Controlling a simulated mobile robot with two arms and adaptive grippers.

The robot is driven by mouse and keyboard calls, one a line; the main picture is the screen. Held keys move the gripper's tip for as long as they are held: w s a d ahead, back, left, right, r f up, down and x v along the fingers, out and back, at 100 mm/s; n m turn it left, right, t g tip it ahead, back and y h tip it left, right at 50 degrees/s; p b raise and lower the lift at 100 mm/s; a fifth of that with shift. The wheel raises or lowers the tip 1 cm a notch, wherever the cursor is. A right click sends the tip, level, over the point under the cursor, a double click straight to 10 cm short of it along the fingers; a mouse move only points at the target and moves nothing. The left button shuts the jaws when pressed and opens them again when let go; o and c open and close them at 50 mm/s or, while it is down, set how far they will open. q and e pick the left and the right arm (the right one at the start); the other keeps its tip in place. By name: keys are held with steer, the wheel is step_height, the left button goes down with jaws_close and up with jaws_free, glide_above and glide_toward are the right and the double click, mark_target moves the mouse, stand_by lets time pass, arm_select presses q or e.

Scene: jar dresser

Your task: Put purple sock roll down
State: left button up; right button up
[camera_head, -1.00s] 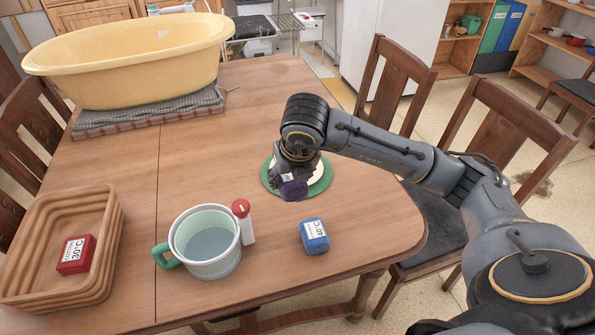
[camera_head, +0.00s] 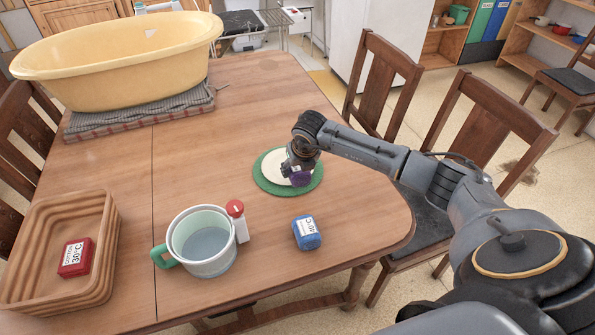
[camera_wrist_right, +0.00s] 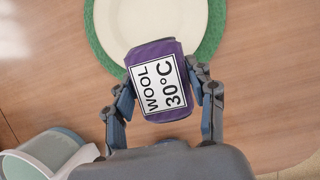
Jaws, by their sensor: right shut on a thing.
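The purple sock roll (camera_wrist_right: 160,80) carries a white label reading WOOL 30°C. My right gripper (camera_wrist_right: 165,88) is shut on it, one finger on each side. In the head view the purple sock roll (camera_head: 300,179) shows below my right gripper (camera_head: 299,172), over the front right part of a cream plate on a round green mat (camera_head: 264,185). I cannot tell whether the roll touches the plate. In the wrist view the plate (camera_wrist_right: 150,22) lies beyond the roll. My left gripper is not in view.
A blue sock roll (camera_head: 308,233) and a green-handled measuring cup (camera_head: 203,240) stand in front on the wooden table (camera_head: 225,130). A red sock roll (camera_head: 75,258) lies in the tray (camera_head: 108,240) at left. A yellow tub (camera_head: 115,65) stands behind. Chairs (camera_head: 385,85) line the right.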

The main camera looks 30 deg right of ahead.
steer(key=shift+f, duration=0.95)
steer(key=shift+f+b, duration=0.3)
steer(key=shift+f, duration=0.15)
steer(key=o, duration=1.2)
steer(key=shift+o, duration=0.2)
steer(key=shift+r, duration=0.1)
